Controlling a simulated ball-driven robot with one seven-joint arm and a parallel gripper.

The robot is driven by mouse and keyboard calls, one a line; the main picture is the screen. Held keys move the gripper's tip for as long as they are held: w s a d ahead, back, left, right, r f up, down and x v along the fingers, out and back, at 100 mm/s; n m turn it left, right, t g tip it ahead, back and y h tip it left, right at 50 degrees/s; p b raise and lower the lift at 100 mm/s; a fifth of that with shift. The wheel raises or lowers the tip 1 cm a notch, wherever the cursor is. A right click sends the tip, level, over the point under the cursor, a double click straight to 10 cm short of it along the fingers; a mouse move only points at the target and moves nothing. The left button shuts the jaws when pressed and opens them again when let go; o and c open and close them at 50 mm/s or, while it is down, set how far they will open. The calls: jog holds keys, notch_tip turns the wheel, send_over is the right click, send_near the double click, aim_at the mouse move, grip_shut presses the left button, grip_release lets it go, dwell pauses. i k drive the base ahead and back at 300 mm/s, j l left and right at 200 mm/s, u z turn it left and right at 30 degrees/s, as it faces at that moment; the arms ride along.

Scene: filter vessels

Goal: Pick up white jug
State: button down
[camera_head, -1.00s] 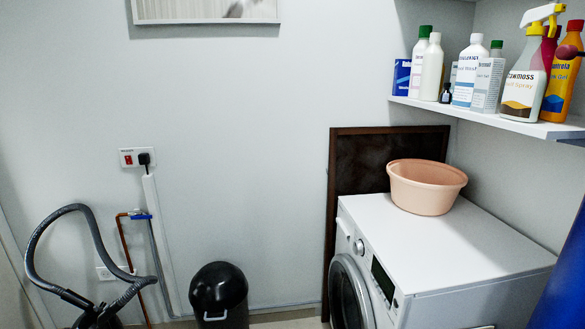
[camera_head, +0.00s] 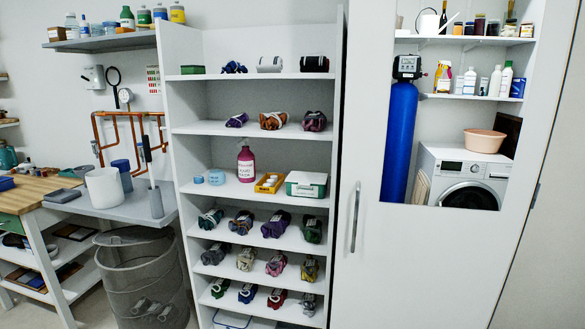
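A plain white, open-topped vessel (camera_head: 103,188) that looks like the white jug stands upright near the left end of a grey side table (camera_head: 128,206). I cannot make out a handle or spout on it. A blue container (camera_head: 122,176) stands just behind it to the right, partly hidden. My gripper is not in view.
A grey upright item (camera_head: 155,203) stands at the table's right end. A mesh bin (camera_head: 140,280) is below.

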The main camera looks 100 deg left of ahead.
aim_at(104, 185)
jog(key=j+u, duration=0.15)
jog(key=u, duration=3.85)
jog(key=i+j+z, duration=0.15)
jog(key=i+j, duration=0.3)
